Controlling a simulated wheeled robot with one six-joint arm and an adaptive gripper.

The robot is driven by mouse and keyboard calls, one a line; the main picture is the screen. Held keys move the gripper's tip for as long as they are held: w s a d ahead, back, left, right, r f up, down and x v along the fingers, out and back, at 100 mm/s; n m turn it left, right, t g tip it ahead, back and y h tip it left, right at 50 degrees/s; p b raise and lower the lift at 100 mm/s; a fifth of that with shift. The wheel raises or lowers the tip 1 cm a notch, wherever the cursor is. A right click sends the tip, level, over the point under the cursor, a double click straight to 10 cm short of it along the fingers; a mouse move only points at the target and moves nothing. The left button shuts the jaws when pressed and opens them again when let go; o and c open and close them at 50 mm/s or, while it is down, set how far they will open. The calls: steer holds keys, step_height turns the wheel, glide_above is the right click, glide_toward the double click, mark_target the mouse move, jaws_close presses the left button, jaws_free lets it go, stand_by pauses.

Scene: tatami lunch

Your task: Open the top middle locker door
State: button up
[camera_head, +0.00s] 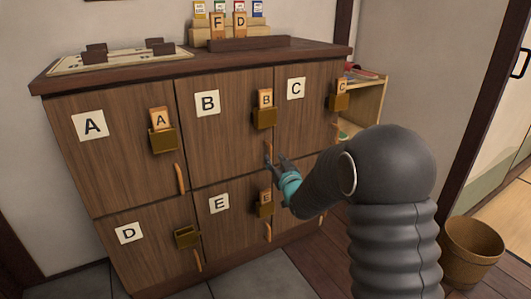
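The top middle locker door, marked B (225,139), is flush with its neighbours and looks closed. It has a brass box with a wooden B tag (265,98) in it and an upright orange-brown handle (267,149) near its lower right edge. My gripper (275,159) is at the lower part of this handle, seen from behind. Its dark fingertips look spread apart, with one overlapping the handle's lower end. I cannot tell whether it touches the handle.
Doors A (105,145), C (305,110), D (140,250) and E (225,226) surround door B and look closed. A small shelf (365,105) stands to the right of the locker. A brown bucket (470,255) is on the floor at the right.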

mark_target(271, 154)
steer(key=shift+x, duration=2.5)
jaws_close()
